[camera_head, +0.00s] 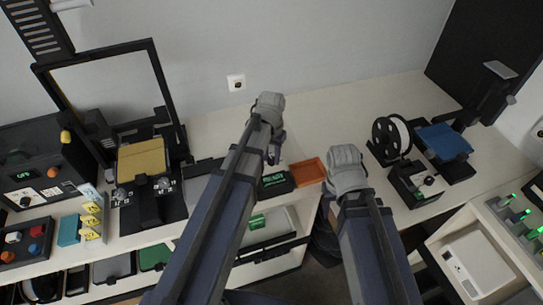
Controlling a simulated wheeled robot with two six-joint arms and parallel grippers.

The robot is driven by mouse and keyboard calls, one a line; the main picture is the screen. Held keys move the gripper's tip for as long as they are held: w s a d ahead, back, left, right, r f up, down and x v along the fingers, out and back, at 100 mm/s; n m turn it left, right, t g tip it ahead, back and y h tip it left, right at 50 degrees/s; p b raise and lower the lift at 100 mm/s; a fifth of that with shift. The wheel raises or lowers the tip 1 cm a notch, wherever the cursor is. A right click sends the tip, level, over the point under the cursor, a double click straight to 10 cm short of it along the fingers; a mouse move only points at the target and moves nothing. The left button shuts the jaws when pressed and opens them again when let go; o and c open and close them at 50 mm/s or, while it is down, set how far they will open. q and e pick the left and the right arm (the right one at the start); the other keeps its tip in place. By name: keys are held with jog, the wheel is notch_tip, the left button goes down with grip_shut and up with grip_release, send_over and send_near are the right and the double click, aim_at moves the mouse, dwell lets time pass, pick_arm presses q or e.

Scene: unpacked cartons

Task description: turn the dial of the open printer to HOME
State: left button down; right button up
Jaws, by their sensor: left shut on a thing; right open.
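The open-frame printer (152,118) stands at the left, with a tan plate on its bed. A small black control box (277,184) with a lit green display lies on the table right of it. My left gripper (273,158) points down at the back edge of this box and is shut on what seems to be its dial. The gripper and arm hide the dial, so its setting cannot be read. My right gripper (328,205) is open, largely hidden by its own wrist, near the table's front edge, right of the box.
An orange tray (308,172) lies right of the box, close to both grippers. A second printer with a blue plate (444,141), a spool (391,137) and a knobbed box (416,184) stand at the right. A dark enclosed printer (40,170) is far left. The table behind the tray is clear.

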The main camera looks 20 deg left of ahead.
aim_at(272, 159)
pick_arm(q)
jog(key=c, duration=0.5)
grip_release()
jog(key=shift+c, duration=0.2)
notch_tip(272, 159, up, 8)
jog(key=p, duration=0.8)
jog(key=shift+f, duration=0.1)
jog(key=shift+s, duration=0.1)
jog(key=s+d+f+b, duration=0.3)
jog(key=s+d, duration=0.2)
jog(key=s, duration=0.2)
jog(key=s+d+f+m+y+b, duration=0.1)
jog(key=s+d+f+b, duration=0.2)
jog(key=s, duration=0.4)
jog(key=d+b, duration=0.1)
jog(key=d, duration=0.1)
jog(key=shift+s+d+f+m, duration=0.3)
jog(key=shift+f, duration=0.1)
